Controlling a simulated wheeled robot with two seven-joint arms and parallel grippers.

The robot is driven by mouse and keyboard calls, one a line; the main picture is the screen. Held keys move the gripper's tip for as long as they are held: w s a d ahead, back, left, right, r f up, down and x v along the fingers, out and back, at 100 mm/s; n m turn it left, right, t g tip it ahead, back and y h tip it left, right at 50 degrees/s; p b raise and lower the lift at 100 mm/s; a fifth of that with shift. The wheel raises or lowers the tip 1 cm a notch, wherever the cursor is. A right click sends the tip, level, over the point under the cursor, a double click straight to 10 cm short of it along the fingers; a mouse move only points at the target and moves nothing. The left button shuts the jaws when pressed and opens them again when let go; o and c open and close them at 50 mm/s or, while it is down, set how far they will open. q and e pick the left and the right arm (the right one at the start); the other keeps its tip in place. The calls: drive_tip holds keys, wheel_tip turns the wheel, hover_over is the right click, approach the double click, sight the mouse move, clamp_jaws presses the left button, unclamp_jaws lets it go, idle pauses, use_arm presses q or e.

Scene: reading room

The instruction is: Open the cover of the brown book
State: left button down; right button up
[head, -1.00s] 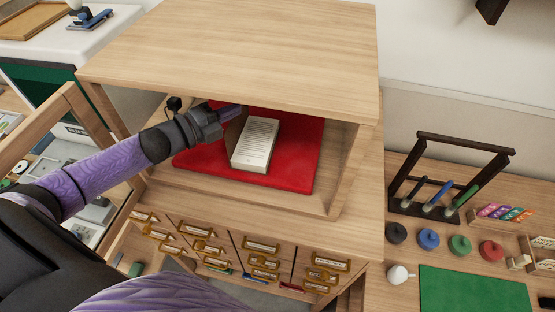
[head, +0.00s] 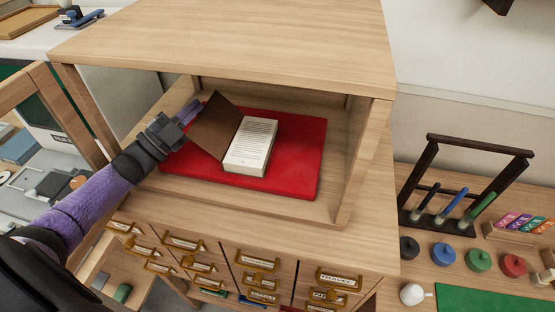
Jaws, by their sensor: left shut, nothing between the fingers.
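The brown book lies on a red mat (head: 295,180) inside the wooden cabinet's open compartment. Its cover (head: 215,125) is swung open to the left and stands tilted up from the mat. The printed page block (head: 250,147) faces up. My left gripper (head: 187,112) is shut and empty at the left of the cover, close to its outer face; I cannot tell whether it touches. The fingertips are partly hidden behind the cover's edge. My right gripper is not in view.
The wooden cabinet (head: 230,40) has a top board and side walls around the mat. Label-holder drawers (head: 260,262) sit below. At the right are a dark pen rack (head: 465,145), coloured round pots (head: 479,260), a white mug (head: 412,294) and a green mat (head: 490,299).

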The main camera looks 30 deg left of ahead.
use_arm(q)
drive_tip(key=shift+a+f+n, duration=0.1)
drive_tip(key=shift+a+n, duration=0.05)
drive_tip(key=shift+n, duration=0.15)
idle(0.4)
wheel_tip(320, 180, up, 10)
drive_tip(key=p, duration=0.2)
